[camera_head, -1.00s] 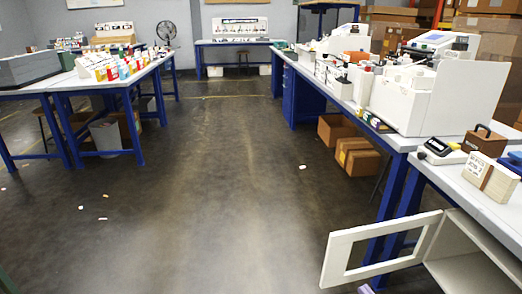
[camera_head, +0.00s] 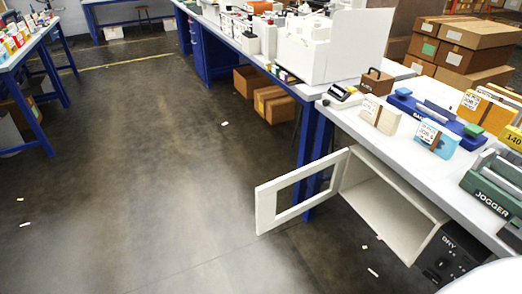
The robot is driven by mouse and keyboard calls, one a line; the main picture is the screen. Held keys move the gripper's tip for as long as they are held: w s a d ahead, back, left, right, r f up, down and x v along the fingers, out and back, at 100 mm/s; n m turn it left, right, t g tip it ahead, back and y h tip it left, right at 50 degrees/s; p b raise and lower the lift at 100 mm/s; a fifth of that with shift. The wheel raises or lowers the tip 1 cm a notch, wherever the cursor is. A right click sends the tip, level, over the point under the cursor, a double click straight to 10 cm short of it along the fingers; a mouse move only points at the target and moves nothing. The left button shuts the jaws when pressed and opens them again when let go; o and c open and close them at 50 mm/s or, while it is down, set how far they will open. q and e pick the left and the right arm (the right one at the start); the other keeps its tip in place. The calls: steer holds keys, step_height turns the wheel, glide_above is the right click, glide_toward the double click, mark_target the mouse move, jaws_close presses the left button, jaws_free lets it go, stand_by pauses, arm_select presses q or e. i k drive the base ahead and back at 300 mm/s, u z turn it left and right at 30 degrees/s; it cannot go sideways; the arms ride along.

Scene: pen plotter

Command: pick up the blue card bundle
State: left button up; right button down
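The blue card bundle (camera_head: 445,143) stands on the white-topped table at the right, with a brown band around it and a pale printed front face. It sits in front of a long blue device (camera_head: 440,117) and left of the green jogger (camera_head: 492,190). Neither of my grippers shows in the head view. A white rounded shape at the bottom right corner may be part of my own body.
A cream card bundle (camera_head: 380,114) and yellow-orange bundles (camera_head: 487,108) share the table (camera_head: 355,122). Below it, a white cabinet's door (camera_head: 300,190) hangs open into the aisle. The floor (camera_head: 150,170) at left is mostly clear.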

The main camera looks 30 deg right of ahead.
mark_target(440, 141)
steer(key=u, duration=0.25)
steer(key=i, duration=2.9)
steer(key=z, duration=3.85)
steer(key=i, duration=0.45)
steer(key=z, duration=0.05)
